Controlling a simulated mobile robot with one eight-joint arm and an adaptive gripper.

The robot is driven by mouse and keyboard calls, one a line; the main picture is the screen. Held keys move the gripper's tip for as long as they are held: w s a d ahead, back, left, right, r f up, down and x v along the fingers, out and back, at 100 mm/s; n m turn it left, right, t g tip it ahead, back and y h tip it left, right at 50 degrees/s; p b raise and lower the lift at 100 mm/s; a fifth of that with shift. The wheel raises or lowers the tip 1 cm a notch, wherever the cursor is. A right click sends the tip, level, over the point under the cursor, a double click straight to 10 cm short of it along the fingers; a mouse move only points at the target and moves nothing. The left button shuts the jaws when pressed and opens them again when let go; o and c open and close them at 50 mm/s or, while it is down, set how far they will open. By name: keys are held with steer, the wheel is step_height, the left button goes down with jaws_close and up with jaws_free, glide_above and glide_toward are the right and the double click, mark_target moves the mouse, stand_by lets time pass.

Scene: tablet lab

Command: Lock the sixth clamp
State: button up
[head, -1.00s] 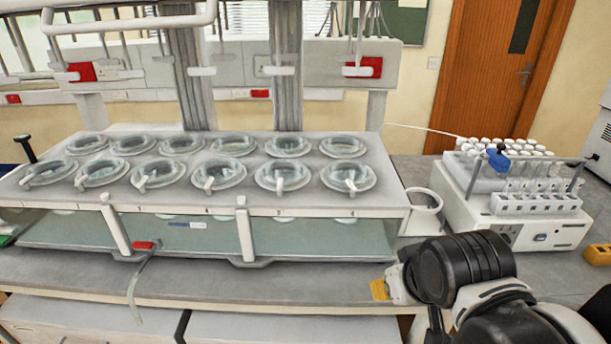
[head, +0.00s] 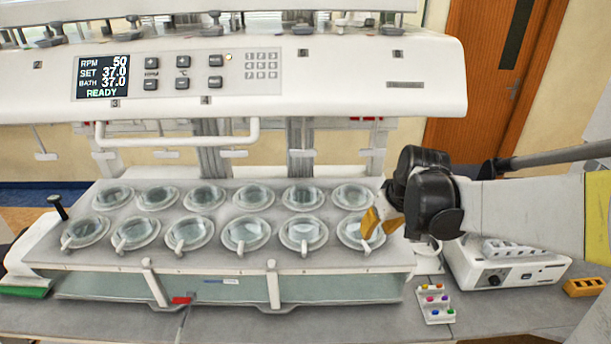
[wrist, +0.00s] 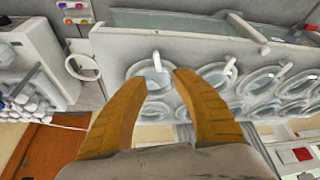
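The bath (head: 330,265) holds two rows of round glass vessels, each front one with a small white lever. I take the lever (head: 367,247) on the rightmost front vessel (head: 347,233) as the sixth clamp; its number is not legible. In the wrist view this lever (wrist: 157,61) stands out from the vessel's rim (wrist: 130,72), just beyond and between my fingertips. My gripper (head: 377,225) is over that vessel's right side, its yellow fingers spread and empty. In the wrist view my gripper (wrist: 163,82) is open; contact with the lever cannot be told.
The control head (head: 420,75) overhangs the bath, with hanging shafts below it. To the right are a white ring holder (wrist: 82,67), a rack of coloured caps (head: 435,305) and a white instrument (head: 505,272). The neighbouring lever (wrist: 230,65) is close by.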

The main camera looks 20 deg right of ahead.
mark_target(366, 244)
steer(key=x, duration=0.3)
steer(key=b+x, duration=0.1)
steer(key=x, duration=0.6)
steer(key=shift+w+d+f+b, duration=0.25)
steer(key=shift+d+f+b, duration=0.05)
steer(key=shift+f+b, duration=0.05)
jaws_close()
